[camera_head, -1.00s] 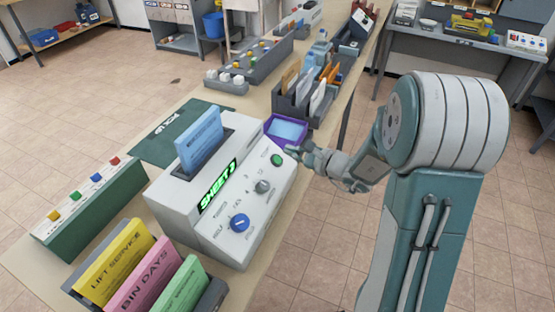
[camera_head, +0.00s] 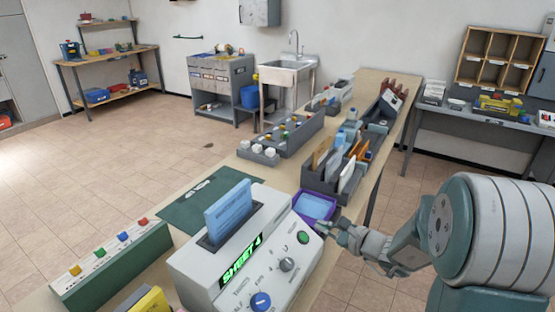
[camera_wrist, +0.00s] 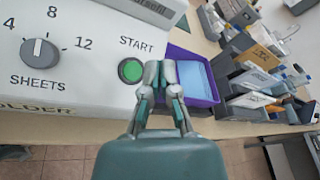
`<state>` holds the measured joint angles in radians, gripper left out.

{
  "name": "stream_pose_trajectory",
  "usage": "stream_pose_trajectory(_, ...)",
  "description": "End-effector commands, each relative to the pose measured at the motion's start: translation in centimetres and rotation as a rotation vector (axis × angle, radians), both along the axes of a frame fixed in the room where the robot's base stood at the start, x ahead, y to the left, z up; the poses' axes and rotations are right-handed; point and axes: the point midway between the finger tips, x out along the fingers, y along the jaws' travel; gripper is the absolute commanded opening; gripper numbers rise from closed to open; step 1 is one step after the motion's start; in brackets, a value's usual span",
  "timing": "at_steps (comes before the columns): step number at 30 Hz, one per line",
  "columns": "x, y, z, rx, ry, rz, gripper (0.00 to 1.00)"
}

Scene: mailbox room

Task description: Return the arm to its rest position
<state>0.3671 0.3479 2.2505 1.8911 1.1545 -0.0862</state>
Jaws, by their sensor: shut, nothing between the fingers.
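My gripper (camera_head: 328,229) is shut and empty at the front right of the white folder machine (camera_head: 195,270). In the wrist view, my gripper (camera_wrist: 158,72) points at the machine's front, its fingertips just right of the green START button (camera_wrist: 130,70). I cannot tell whether they touch the machine. My arm (camera_head: 400,252) reaches in from the right. A blue sheet stack (camera_head: 230,208) stands upright in the machine's top slot, above a lit green display (camera_head: 241,260) reading "SHEET" and a digit. A purple tray (camera_head: 332,214) with a light blue sheet lies just beyond the fingers.
A grey sorter with envelopes (camera_head: 317,180) stands behind the purple tray. A green mat (camera_head: 190,207) lies left of the machine, and a green box with coloured buttons (camera_head: 112,262) sits at front left. Tiled floor (camera_head: 60,180) is open left of the table.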

Motion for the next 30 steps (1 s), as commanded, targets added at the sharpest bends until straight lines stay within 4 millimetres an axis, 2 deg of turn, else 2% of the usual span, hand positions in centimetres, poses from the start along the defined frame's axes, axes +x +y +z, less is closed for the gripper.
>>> stream_pose_trajectory(2, -0.9, 1.2, 1.0, -0.04, -0.013, 0.056, 0.0)
stream_pose_trajectory(5, -3.3, 3.8, 2.6, -0.15, -0.038, 0.192, 0.0)
stream_pose_trajectory(9, -8.1, 7.1, 4.3, -0.364, -0.079, 0.412, 0.0)
stream_pose_trajectory(12, -11.5, 8.4, 5.0, -0.53, -0.112, 0.555, 0.0)
stream_pose_trajectory(15, -14.8, 8.9, 5.5, -0.707, -0.148, 0.683, 0.0)
stream_pose_trajectory(20, -19.3, 8.1, 6.0, -1.009, -0.212, 0.853, 0.0)
stream_pose_trajectory(24, -22.4, 6.4, 6.6, -1.291, -0.269, 0.964, 0.0)
stream_pose_trajectory(30, -25.3, 3.1, 8.2, -1.68, -0.344, 1.055, 0.0)
